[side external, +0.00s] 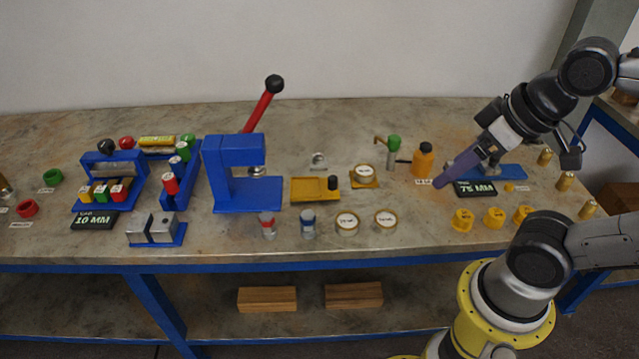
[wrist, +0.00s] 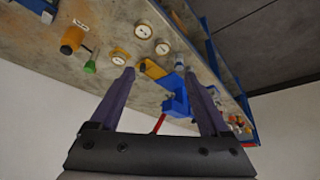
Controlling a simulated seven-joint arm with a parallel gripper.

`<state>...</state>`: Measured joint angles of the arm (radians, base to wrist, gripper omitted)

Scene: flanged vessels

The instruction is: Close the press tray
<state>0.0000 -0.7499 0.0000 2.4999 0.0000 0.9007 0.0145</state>
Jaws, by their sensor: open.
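The blue press (side external: 235,175) stands mid-bench with a red lever and black ball knob (side external: 274,84). The yellow press tray (side external: 308,189) sticks out to the right of the press base, with a dark upright knob (side external: 333,183) at its right end. The wrist view also shows the press (wrist: 176,98) and the yellow tray (wrist: 152,69) between my fingers. My gripper (side external: 438,183) is open and empty, well to the right of the tray, near the 75 MM sign. Its two purple fingers (wrist: 160,76) are spread apart in the wrist view.
An orange bottle (side external: 423,161), a green-topped dispenser (side external: 393,146) and a round white-faced piece on a yellow stand (side external: 365,176) sit between my gripper and the tray. Two round labelled pieces (side external: 347,224) (side external: 386,221) and two small jars (side external: 268,225) (side external: 307,224) line the front.

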